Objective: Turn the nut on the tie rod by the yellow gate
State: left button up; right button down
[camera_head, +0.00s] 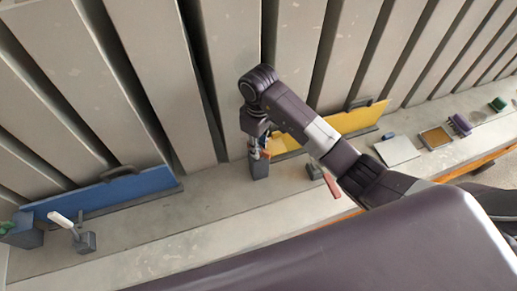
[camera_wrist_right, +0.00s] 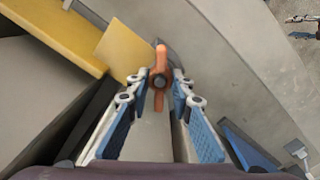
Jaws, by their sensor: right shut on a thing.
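The orange nut (camera_wrist_right: 159,101) sits on the grey tie rod end (camera_wrist_right: 159,82) in the middle of the right wrist view. It has two wings, one up and one down. My right gripper (camera_wrist_right: 161,84) is shut on it, with one blue-padded finger on each side. In the head view my right gripper (camera_head: 262,148) points down beside a dark grey block (camera_head: 258,168), and the nut is mostly hidden there. The yellow gate (camera_head: 350,121) stands just right of it and also shows at upper left in the wrist view (camera_wrist_right: 42,32). My left gripper is not in view.
A blue gate (camera_head: 105,192) stands to the left, with a white-handled clamp (camera_head: 64,221) before it. A red handle (camera_head: 331,185) lies under my right arm. A pale plate (camera_head: 397,150), a tray (camera_head: 451,137) and a purple item (camera_head: 460,124) lie right. Tall grey panels stand behind.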

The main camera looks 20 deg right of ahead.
jog(key=shift+w+r+m, duration=0.15)
jog(key=shift+m, duration=0.15)
